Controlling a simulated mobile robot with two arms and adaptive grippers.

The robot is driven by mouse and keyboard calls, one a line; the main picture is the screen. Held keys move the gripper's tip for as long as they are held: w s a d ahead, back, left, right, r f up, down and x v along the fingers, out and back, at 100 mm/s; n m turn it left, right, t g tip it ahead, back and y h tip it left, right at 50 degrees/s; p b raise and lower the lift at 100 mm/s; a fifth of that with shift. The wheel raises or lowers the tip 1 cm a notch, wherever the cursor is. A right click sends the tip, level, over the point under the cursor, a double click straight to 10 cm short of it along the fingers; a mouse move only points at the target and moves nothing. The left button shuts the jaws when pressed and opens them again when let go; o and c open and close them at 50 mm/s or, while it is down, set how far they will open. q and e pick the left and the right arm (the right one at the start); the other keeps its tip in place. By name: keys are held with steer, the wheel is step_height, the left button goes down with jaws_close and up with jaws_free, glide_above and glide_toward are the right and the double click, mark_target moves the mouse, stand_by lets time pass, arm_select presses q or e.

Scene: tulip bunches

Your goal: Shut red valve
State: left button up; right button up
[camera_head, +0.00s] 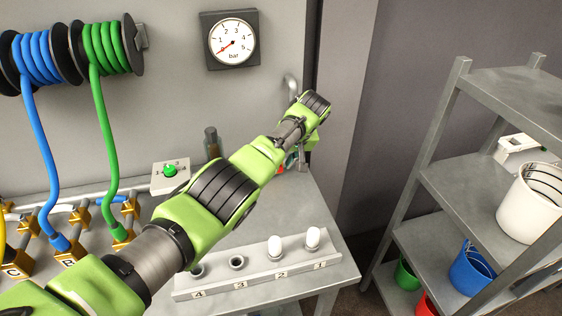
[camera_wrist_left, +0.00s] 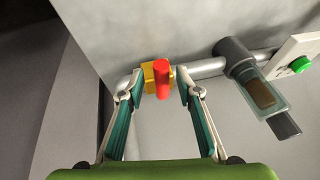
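The red valve handle (camera_wrist_left: 162,84) sits on a yellow valve body (camera_wrist_left: 149,74) on a grey pipe along the wall, in the middle of the left wrist view. A small piece of red (camera_head: 281,170) shows in the head view below my left arm's end. My left gripper (camera_wrist_left: 159,88) is open, with one finger on each side of the red handle. A gap shows between the handle and each finger. In the head view my arm mostly hides the left gripper (camera_head: 296,160) and the valve. My right gripper is not in view.
A numbered rack (camera_head: 255,284) stands at the table's front. A shelf (camera_head: 455,185) with buckets stands right.

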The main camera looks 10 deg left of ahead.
arm_select(q)
steer(key=shift+r, duration=0.1)
steer(key=v, duration=1.1)
steer(key=shift+s+r, duration=0.2)
steer(key=shift+r, duration=0.15)
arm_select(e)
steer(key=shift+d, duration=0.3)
arm_select(q)
steer(key=shift+d, duration=0.1)
